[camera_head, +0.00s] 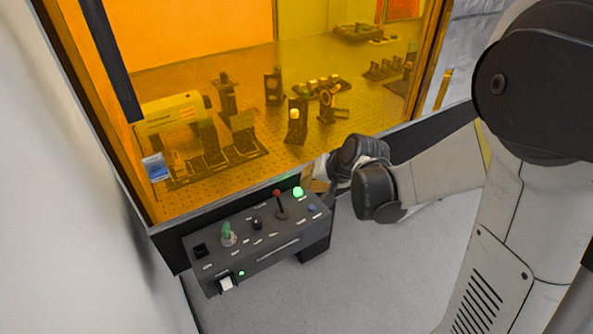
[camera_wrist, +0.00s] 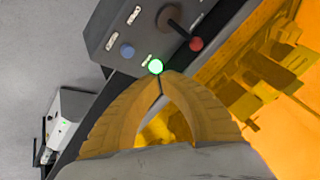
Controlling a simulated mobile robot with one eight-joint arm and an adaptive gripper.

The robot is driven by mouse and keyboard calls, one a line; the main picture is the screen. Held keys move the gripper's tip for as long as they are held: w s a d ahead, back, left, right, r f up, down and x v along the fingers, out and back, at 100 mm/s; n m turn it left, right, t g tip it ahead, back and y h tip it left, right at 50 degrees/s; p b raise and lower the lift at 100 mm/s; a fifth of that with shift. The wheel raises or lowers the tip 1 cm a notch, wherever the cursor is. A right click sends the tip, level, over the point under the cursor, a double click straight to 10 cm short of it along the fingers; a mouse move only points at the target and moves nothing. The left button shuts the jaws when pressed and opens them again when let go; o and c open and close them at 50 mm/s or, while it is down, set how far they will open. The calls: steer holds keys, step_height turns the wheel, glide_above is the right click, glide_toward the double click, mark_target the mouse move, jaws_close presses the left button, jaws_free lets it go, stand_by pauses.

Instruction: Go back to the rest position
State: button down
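My gripper (camera_wrist: 161,84) is shut and empty in the wrist view, its two tan fingers meeting at the tips. The tips are right by a lit green button (camera_wrist: 155,66) on the dark control panel (camera_wrist: 112,24); I cannot tell whether they touch it. In the head view my gripper (camera_head: 318,184) is partly hidden behind my wrist, at the panel's right end. The lit green button (camera_head: 298,191) shows to its left.
The control panel (camera_head: 262,250) carries a red-tipped lever (camera_head: 279,203), a green-handled key switch (camera_head: 228,234), a black knob (camera_head: 257,223) and a blue button (camera_head: 312,208). Behind it, an amber-windowed enclosure (camera_head: 190,55) holds optical parts. Open grey floor (camera_head: 370,285) lies to the right.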

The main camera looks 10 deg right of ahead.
steer(key=s+r+n+h, duration=0.1)
steer(key=s+r, duration=0.4)
steer(key=s, duration=0.5)
steer(key=s+r+n+h, duration=0.2)
steer(key=s+r, duration=0.4)
steer(key=s, duration=0.5)
steer(key=shift+d+n, duration=0.35)
steer(key=shift+n, duration=0.25)
steer(key=shift+w+r, duration=0.1)
